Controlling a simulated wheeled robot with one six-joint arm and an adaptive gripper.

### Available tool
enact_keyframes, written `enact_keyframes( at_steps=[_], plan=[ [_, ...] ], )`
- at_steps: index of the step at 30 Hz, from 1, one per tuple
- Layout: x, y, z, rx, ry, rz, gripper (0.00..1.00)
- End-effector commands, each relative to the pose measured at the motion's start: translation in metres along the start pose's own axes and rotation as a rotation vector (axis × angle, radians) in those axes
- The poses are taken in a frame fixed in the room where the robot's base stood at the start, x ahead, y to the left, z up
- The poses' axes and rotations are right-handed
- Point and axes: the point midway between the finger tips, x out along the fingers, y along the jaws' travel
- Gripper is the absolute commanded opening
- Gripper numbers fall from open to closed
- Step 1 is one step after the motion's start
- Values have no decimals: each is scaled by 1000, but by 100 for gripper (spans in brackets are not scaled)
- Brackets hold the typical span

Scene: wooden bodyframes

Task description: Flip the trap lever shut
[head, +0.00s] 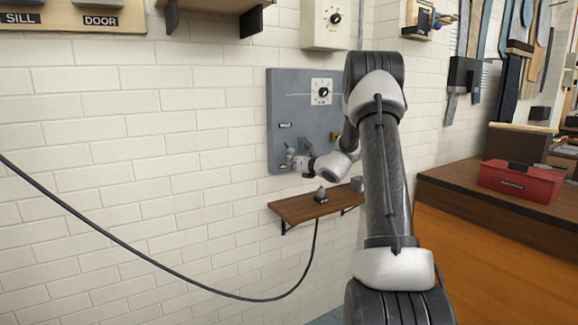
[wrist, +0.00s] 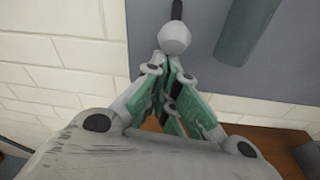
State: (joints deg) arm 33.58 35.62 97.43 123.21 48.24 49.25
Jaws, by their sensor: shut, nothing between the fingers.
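A grey panel (head: 300,112) is mounted on the white brick wall, and it also fills the upper right of the wrist view (wrist: 290,60). At its lower left in the head view is a small grey lever-like part (head: 289,152), close to my gripper (head: 302,163). In the wrist view, my gripper (wrist: 173,68) is shut and empty, with its green-padded fingers together. A pale faceted knob on a dark stem (wrist: 174,38) is right at the fingertips; I cannot tell whether they touch. A grey-green bar (wrist: 245,30) is to its right. Which part is the trap lever is unclear.
A brown wooden shelf (head: 312,206) is below the panel, with a small grey plug-like piece (head: 321,195) and a black cable on it. A dial (head: 321,91) is on the panel's upper part. A red toolbox (head: 521,182) stands on the bench at right.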

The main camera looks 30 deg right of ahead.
Motion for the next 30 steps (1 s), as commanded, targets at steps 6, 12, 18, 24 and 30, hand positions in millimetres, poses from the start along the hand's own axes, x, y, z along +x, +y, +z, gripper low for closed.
enact_keyframes(
  at_steps=[6,12,18,24,30],
  plan=[
    [-9,-5,16,2,138,-27,0],
    [-16,-4,25,11,266,-51,0],
    [-23,-2,36,14,261,-49,0],
    [-28,2,50,15,261,-48,0],
    [-31,5,64,15,262,-48,0]
  ],
)
